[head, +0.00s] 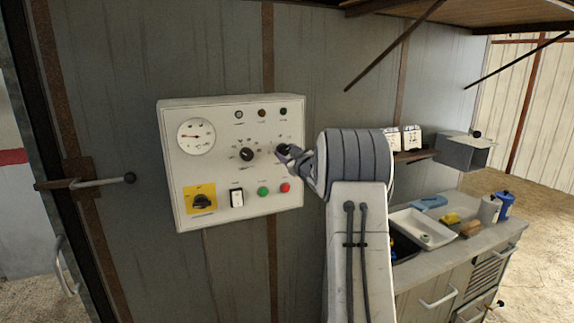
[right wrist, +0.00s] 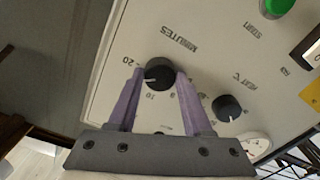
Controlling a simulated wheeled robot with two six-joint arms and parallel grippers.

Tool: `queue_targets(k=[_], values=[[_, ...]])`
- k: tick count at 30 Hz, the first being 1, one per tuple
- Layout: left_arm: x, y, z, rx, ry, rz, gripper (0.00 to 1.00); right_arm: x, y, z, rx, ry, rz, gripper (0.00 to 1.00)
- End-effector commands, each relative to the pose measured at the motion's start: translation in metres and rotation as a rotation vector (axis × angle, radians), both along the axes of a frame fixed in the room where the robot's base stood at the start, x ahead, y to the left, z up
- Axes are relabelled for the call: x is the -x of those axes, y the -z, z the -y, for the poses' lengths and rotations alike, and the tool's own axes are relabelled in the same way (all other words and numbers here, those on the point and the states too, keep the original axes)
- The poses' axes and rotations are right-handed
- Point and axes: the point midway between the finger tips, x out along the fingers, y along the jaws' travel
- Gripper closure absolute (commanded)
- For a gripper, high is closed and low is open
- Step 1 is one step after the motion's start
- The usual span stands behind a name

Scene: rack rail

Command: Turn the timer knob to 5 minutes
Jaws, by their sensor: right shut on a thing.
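The timer knob (right wrist: 159,72) is a round black knob on the white control panel (head: 181,160), with "MINUTES" printed beside it in the right wrist view. My right gripper (head: 287,153) is at the panel's right side in the head view and mostly hides this knob there. In the right wrist view its two purple fingers (right wrist: 159,76) stand on either side of the knob and are shut on it. A pale pointer mark on the knob faces the side with the printed 20 and 10; its exact reading cannot be told. My left gripper is not in view.
The black heat knob (head: 247,154) sits left of the timer knob. Below are a green button (head: 263,191), a red button (head: 285,187), a rocker switch (head: 236,198) and a yellow-backed rotary switch (head: 201,202). A dial gauge (head: 196,136) is at upper left. A cluttered counter (head: 440,252) stands right.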

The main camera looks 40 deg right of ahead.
Motion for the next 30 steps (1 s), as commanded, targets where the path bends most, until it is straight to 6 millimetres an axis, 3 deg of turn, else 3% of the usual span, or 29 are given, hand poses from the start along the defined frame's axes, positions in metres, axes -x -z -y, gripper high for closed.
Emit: queue_targets(k=[1,9,30], values=[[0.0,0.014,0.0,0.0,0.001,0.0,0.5,0.0,0.006,0.0,0.044,0.001,-0.009,1.0],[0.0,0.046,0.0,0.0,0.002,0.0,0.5,0.0,0.005,0.0,0.295,0.001,-0.07,1.0],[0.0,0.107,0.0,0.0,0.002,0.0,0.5,0.0,0.004,0.0,0.94,0.0,-0.228,1.0]])
